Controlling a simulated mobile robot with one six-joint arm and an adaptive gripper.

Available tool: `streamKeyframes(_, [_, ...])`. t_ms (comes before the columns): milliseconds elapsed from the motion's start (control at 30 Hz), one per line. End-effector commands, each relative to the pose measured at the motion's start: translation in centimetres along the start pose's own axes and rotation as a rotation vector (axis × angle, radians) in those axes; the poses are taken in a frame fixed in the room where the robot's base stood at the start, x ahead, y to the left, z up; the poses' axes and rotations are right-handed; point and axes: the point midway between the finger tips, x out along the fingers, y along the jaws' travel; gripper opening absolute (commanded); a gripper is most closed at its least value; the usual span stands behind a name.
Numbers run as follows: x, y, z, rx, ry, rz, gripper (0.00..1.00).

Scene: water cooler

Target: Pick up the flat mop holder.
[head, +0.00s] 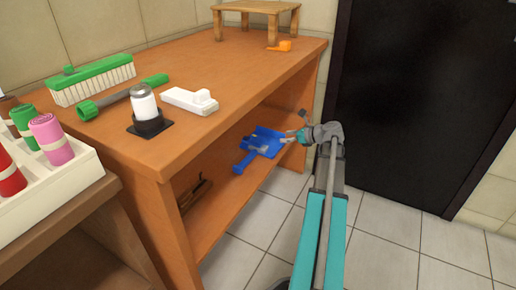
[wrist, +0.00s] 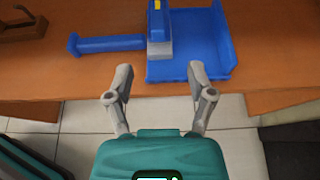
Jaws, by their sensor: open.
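A blue dustpan-like piece (head: 268,134) lies on the lower shelf in the head view. In the wrist view its flat pan (wrist: 205,40) is ahead, with a blue handle (wrist: 110,44) to the left. A blue and grey block with a yellow mark (wrist: 159,32) stands on or against the pan's left edge. A white flat piece with a raised block (head: 189,100) lies on the tabletop. I cannot tell for sure which is the flat mop holder. My gripper (wrist: 161,80) is open and empty, just short of the blue pieces; it also shows in the head view (head: 292,136).
The wooden table (head: 200,135) overhangs the shelf (head: 222,215). On top are a green brush (head: 92,80), a green-ended tool (head: 120,97) and a jar on a black base (head: 146,108). A dark wooden item (head: 195,193) lies on the shelf. Tiled floor is clear.

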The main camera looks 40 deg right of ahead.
Motion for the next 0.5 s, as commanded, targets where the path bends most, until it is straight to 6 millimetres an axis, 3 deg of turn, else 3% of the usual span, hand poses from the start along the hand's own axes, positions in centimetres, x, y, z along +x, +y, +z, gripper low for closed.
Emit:
streamKeyframes(233, [2.1,0.0,-0.2,-0.001,0.001,0.002,0.7])
streamKeyframes(500, [6.2,0.1,-0.2,-0.003,0.001,0.004,0.7])
